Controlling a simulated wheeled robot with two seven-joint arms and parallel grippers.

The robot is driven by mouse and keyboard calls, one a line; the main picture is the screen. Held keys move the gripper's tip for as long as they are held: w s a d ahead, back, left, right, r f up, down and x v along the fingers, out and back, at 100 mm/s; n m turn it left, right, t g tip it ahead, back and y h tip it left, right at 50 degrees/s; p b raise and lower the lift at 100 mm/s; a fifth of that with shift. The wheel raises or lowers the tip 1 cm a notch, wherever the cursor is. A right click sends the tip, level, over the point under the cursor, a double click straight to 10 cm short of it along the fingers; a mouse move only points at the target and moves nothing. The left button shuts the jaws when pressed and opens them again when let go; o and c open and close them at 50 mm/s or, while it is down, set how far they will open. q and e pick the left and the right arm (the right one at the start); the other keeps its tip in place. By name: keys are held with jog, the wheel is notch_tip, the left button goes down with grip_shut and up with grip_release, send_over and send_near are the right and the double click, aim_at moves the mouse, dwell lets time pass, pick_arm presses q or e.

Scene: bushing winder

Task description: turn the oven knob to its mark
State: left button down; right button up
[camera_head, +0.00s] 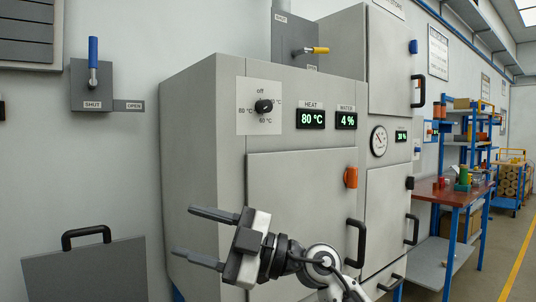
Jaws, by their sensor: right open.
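The oven knob (264,106) is a small black knob on a white dial plate (245,121) at the upper left of the grey oven front. The plate reads "off" at the top, 80 °C at the left and 60 °C below; a label at the right is partly hidden. I cannot tell for sure which mark the knob points to. My left gripper is not in view.
The oven door has a black handle (355,243) and an orange latch (351,177). A water display (346,121) shows 4 %. A blue-handled lever (93,60) is on the left wall. A red-topped bench (440,190) stands at right. The space before the knob is clear.

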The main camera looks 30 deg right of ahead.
jog(key=w+d+r+m+t+h, duration=0.2)
jog(key=d+r+h, duration=0.4)
jog(key=d+r, duration=0.3)
jog(key=m+t+h+p, duration=0.1)
jog(key=m+t+h, duration=0.3)
jog(key=m+h, duration=0.6)
send_near(268, 105)
jog(key=w+p, duration=0.2)
jog(key=w, duration=0.1)
jog(key=w+p, duration=0.1)
jog(key=w, duration=0.2)
jog(key=w+p, duration=0.2)
jog(key=w, duration=0.1)
jog(key=shift+a+r+p, duration=0.25)
jog(key=shift+a+p, duration=0.05)
jog(key=shift+p, duration=0.05)
jog(key=shift+w, duration=0.3)
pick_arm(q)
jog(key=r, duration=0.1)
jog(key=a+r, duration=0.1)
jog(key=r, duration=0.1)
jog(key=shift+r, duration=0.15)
pick_arm(e)
jog(key=shift+f, duration=0.1)
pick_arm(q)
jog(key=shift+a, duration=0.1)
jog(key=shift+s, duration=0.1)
pick_arm(e)
jog(key=c, duration=1)
